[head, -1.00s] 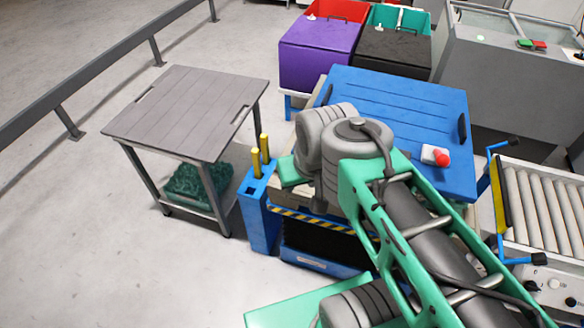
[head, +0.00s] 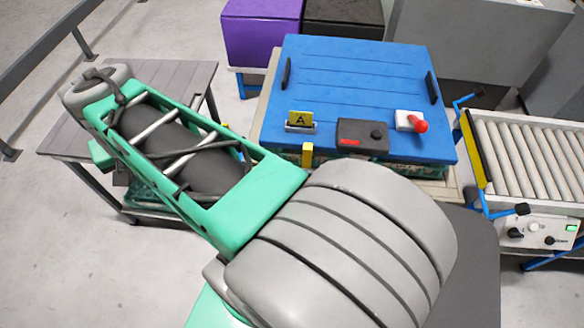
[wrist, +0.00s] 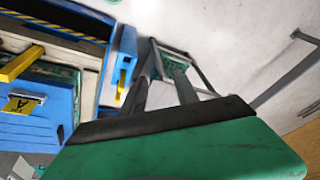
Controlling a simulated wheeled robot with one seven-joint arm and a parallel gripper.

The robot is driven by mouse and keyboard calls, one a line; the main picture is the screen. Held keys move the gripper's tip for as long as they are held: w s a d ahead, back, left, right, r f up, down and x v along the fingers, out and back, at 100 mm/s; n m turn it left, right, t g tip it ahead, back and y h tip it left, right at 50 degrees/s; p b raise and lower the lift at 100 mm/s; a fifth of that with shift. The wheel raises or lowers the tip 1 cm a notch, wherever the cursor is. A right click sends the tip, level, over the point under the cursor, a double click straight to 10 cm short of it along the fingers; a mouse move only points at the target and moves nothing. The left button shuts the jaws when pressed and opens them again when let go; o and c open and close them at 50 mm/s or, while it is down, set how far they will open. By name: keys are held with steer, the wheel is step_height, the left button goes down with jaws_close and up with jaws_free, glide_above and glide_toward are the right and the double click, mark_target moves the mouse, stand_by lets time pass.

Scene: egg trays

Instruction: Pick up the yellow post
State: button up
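Two yellow posts show in the head view. One yellow post (head: 308,155) stands upright at the front edge of the blue-topped unit, and the tip of a second yellow post (head: 224,129) peeks out behind my arm. In the wrist view one yellow post (wrist: 20,63) lies at the left and the other yellow post (wrist: 121,84) is by the blue frame, left of centre. The green part with a black edge at the bottom is mine and blocks much of the view.
The blue lid (head: 355,75) carries a yellow "A" sign (head: 300,118), a dark box (head: 362,136) and a red-knobbed switch (head: 410,121). A grey table (head: 190,78) stands left, partly behind my arm. A roller conveyor (head: 525,150) is at the right. Purple and black bins stand behind.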

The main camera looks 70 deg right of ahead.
steer(key=s+d+f+m+g+b, duration=0.1)
steer(key=s+d+f+m, duration=0.2)
steer(key=d+m, duration=0.3)
steer(key=s+d+f+m+g+b, duration=0.1)
steer(key=s+d+f+m+b, duration=0.2)
steer(key=d, duration=0.6)
steer(key=m+g+y+b, duration=0.1)
steer(key=m+b, duration=0.1)
steer(key=m, duration=1.4)
glide_above(308, 153)
steer(key=d, duration=0.1)
steer(key=f, duration=0.7)
steer(key=shift+w, duration=0.3)
steer(key=shift+m, duration=0.3)
steer(key=f+p, duration=0.1)
steer(key=f, duration=0.6)
steer(key=shift+d+f, duration=0.1)
steer(key=shift+d, duration=0.1)
steer(key=shift+f, duration=0.2)
jaws_close()
